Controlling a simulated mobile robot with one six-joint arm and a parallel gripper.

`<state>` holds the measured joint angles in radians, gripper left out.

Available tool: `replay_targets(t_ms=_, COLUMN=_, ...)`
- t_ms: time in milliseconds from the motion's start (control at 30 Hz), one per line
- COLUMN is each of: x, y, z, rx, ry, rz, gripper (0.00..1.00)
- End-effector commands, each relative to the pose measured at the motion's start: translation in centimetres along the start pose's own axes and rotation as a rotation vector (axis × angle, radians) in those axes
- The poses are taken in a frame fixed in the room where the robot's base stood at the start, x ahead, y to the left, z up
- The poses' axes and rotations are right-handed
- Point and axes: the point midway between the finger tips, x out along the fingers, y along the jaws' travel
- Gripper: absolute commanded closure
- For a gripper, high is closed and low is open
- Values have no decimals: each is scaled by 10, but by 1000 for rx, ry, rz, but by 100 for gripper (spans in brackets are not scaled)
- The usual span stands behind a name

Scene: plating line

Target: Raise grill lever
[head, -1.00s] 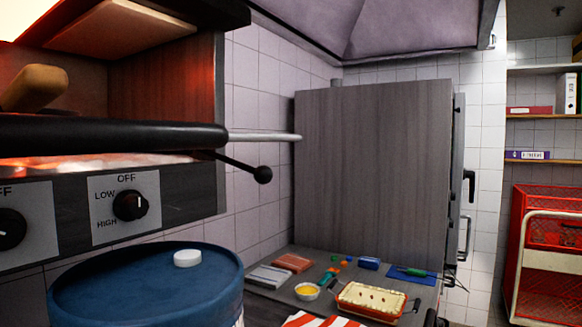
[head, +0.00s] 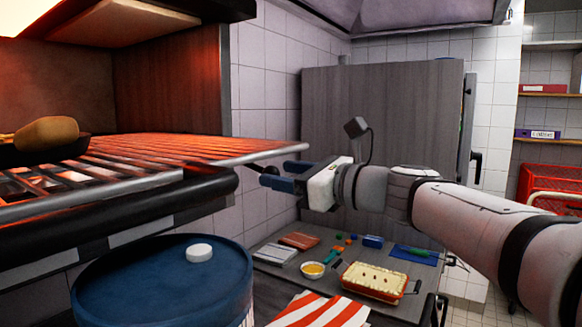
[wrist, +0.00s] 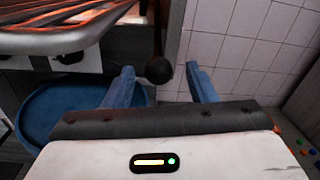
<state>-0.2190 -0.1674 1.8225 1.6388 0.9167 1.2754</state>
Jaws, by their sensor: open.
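The grill lever is a dark rod with a black ball end. In the wrist view the ball (wrist: 159,71) is between and just beyond my two blue fingertips, with a gap visible on both sides; the rod runs up from it. In the head view the lever (head: 257,168) shows only partly beside my gripper (head: 268,177), under the rack's right corner. My gripper is open and empty; I cannot tell if a finger touches the ball. The grill rack (head: 180,150), with a thick black front handle (head: 150,211), glows red at the left.
A blue drum (head: 165,290) with a white puck (head: 200,252) stands below the grill. A counter with a pie dish (head: 372,282), a small bowl (head: 313,269) and a striped cloth (head: 320,311) lies below my arm. A tall grey cabinet (head: 385,110) stands behind.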

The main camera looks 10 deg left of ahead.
Motion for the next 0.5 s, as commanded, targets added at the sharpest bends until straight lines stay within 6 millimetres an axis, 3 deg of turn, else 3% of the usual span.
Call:
replay_targets(t_ms=233, x=39, y=0, z=1, rx=0, ry=2, rz=1, gripper=49)
replay_targets(t_ms=500, x=52, y=0, z=-1, rx=-2, ry=2, rz=-2, gripper=49)
